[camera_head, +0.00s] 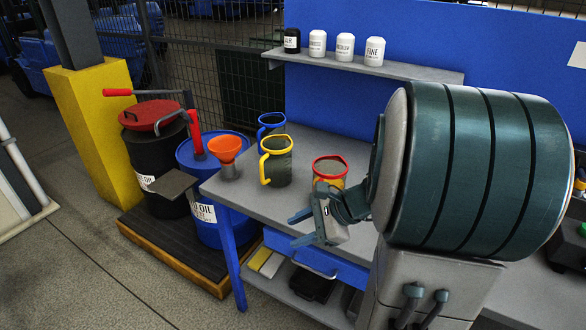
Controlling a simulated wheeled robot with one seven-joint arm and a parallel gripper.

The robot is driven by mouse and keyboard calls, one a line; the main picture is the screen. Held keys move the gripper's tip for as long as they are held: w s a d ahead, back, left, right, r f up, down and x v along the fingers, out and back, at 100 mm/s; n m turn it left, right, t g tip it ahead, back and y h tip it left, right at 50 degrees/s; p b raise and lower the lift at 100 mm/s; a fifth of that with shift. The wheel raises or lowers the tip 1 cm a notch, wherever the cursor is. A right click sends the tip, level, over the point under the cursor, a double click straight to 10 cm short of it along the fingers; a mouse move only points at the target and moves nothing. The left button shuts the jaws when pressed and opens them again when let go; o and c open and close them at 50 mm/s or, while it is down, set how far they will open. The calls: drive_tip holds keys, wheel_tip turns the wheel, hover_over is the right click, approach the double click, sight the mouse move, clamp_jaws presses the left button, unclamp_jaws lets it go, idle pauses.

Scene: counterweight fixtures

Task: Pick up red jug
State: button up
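The red jug (330,165) has a red rim and stands on the grey workbench (230,192). Its lower part shows yellow and is partly hidden by my wrist. A jug with a yellow rim and handle (280,166) stands to its left. A jug with a blue rim and handle (270,121) stands behind that one. My gripper (299,228) is near the bench's front edge, in front of the red jug in the picture and apart from it. Its two teal fingers point left and are spread, with nothing between them.
An orange funnel (226,149) stands at the bench's left end, beside black (150,160) and blue (207,180) oil drums. A shelf (400,68) above holds several small containers. My large arm link covers the bench's right part.

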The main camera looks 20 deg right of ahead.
drive_tip(key=w+d+f+m+t+h, duration=0.1)
drive_tip(key=w+d+m+t, duration=0.15)
drive_tip(key=d+m, duration=0.4)
drive_tip(key=w+d+m+t+h, duration=0.1)
drive_tip(key=w+d+m+t, duration=0.1)
drive_tip(key=d+m+t, duration=0.45)
drive_tip(key=w+a+f, duration=0.1)
drive_tip(key=w+f, duration=0.1)
drive_tip(key=w, duration=0.1)
drive_tip(key=w+a+f+n+g+p, duration=0.1)
drive_tip(key=w+f, duration=0.1)
drive_tip(key=w, duration=0.2)
drive_tip(key=w+a+f+g+p, duration=0.1)
drive_tip(key=w+f, duration=0.1)
drive_tip(key=w, duration=0.2)
drive_tip(key=shift+w+a, duration=0.15)
drive_tip(key=shift+n, duration=0.3)
clamp_jaws()
